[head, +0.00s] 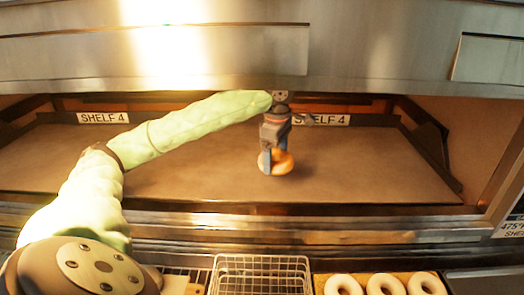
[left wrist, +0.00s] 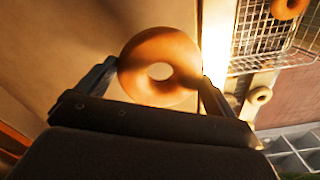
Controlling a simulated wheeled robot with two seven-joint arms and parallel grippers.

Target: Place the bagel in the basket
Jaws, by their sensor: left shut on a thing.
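A golden-brown bagel (head: 282,163) is between the fingers of my left gripper (head: 272,165), over the oven shelf in the head view. In the left wrist view, the bagel (left wrist: 159,48) fills the space between the two fingertips of my left gripper (left wrist: 158,80), which is shut on it. Whether the bagel touches the shelf is hard to tell. The wire basket (head: 263,260) stands below the oven opening, at the bottom middle of the head view. The basket also shows at the upper right of the left wrist view (left wrist: 262,35), with a bagel (left wrist: 288,8) at it. My right gripper is not in view.
The oven shelf (head: 370,175) is broad and otherwise bare. The oven's upper front (head: 230,60) hangs low over my left arm, and a metal front ledge (head: 300,225) lies between shelf and basket. Pale bagels (head: 384,284) lie on a board right of the basket.

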